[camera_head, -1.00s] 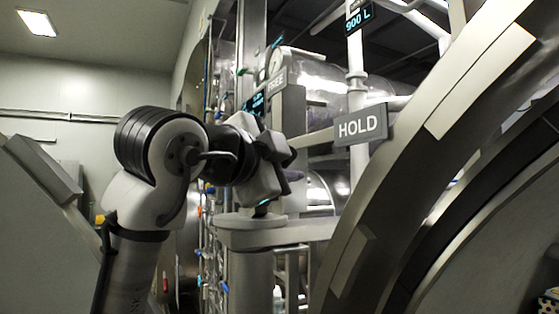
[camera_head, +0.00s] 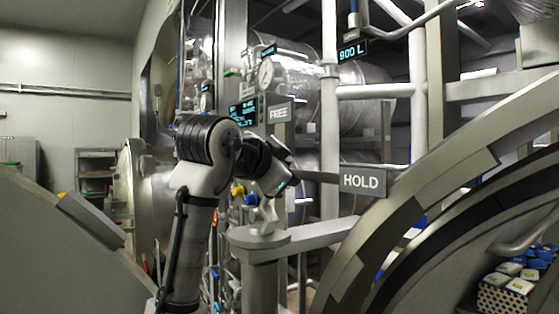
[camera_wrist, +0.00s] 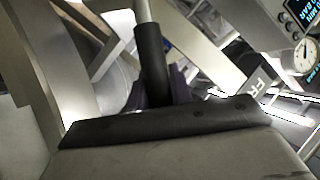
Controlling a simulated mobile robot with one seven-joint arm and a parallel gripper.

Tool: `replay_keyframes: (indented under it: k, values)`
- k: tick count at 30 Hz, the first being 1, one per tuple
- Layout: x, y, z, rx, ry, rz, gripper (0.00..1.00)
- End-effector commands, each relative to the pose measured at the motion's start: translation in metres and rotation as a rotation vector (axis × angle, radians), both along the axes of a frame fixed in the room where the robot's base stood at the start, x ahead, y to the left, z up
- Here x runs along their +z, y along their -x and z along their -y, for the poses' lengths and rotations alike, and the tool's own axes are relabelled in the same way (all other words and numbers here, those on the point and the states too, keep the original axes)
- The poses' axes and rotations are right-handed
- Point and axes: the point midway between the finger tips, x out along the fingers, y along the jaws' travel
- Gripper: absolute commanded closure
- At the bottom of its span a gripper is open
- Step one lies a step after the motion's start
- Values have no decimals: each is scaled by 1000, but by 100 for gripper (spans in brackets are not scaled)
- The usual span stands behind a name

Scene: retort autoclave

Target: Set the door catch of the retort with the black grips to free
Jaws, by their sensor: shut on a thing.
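The door catch has a black grip (camera_wrist: 152,65) on a metal rod, seen in the wrist view. My gripper (camera_wrist: 165,105) is shut on this grip; one dark finger pad crosses the lower part of that view. In the head view my gripper (camera_head: 282,178) is above the flat metal bracket (camera_head: 300,238), left of the HOLD plate (camera_head: 362,180) and below the FREE plate (camera_head: 279,113). The FREE plate also shows, partly, at the right of the wrist view (camera_wrist: 262,80). My wrist hides most of the catch in the head view.
The large curved rim of a retort (camera_head: 410,225) fills the right. Behind stand pipes, a pressure gauge (camera_head: 266,73) and a lit display (camera_head: 243,112). A crate of blue and white packs (camera_head: 508,285) is at the lower right. A grey slanted panel stands left.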

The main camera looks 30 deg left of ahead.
Motion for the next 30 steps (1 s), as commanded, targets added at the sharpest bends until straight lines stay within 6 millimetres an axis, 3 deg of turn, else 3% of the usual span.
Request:
replay_keyframes:
  k: [1,7,18,30]
  values:
    - [11,-3,-3,-1,36,-14,100]
    - [20,-11,-17,-1,181,-73,100]
    - [23,-18,-36,1,353,-144,100]
    - [21,-20,-40,2,394,-161,100]
